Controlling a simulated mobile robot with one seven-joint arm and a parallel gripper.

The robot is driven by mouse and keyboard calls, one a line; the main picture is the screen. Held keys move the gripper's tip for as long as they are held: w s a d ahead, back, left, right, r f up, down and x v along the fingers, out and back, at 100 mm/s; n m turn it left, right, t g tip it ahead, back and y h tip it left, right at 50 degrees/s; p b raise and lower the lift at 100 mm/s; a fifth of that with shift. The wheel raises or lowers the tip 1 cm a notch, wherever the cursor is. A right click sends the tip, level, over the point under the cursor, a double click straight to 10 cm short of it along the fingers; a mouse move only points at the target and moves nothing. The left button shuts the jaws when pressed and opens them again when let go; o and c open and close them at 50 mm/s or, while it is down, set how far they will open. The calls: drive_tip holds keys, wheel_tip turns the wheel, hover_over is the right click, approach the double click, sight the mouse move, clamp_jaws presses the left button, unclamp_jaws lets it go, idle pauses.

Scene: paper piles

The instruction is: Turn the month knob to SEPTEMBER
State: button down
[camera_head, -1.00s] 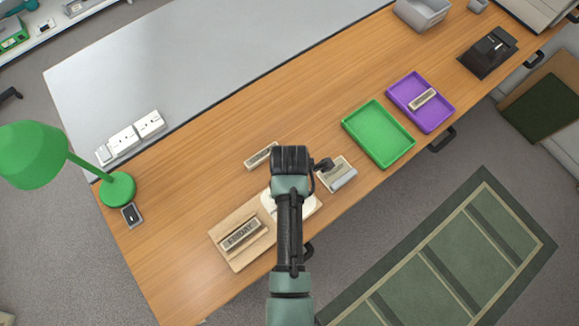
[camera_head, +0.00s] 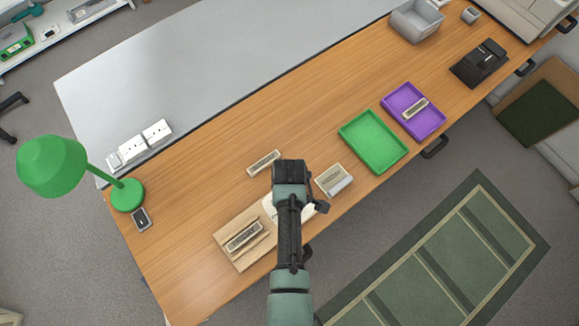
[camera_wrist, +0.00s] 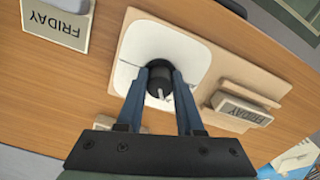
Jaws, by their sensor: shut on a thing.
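The black month knob (camera_wrist: 160,85) stands on a white dial plate (camera_wrist: 180,42) on a wooden board (camera_wrist: 217,68). A pale pointer line shows on the knob, toward the bottom of the wrist view. No month names are readable. My gripper (camera_wrist: 160,70) has its two blue fingers on either side of the knob and is shut on it. In the head view my wrist (camera_head: 290,173) covers the knob, and only part of the white plate (camera_head: 305,209) shows beside it.
A FRIDAY block (camera_wrist: 240,109) sits on the same board. A pale holder with a FRIDAY face (camera_wrist: 57,24) stands close by. A loose block (camera_head: 263,162) lies behind my wrist. A green tray (camera_head: 372,141) and a purple tray (camera_head: 394,99) are farther right. The table's left part is mostly clear.

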drive_tip(key=m+p, duration=0.1)
drive_tip(key=m, duration=0.5)
drive_tip(key=shift+p, duration=0.35)
drive_tip(key=m+p, duration=0.1)
drive_tip(key=m, duration=0.4)
drive_tip(key=shift+a+m, duration=0.15)
drive_tip(key=shift+m, duration=0.25)
drive_tip(key=m, duration=0.6)
drive_tip(key=shift+a+p, duration=0.1)
drive_tip(key=shift+p, duration=0.3)
drive_tip(key=m, duration=0.6)
drive_tip(key=shift+w, duration=0.1)
drive_tip(key=shift+m, duration=0.4)
drive_tip(key=c, duration=0.5)
unclamp_jaws()
drive_tip(key=shift+c, duration=0.2)
wheel_tip(320, 180, up, 13)
drive_tip(key=p, duration=0.1)
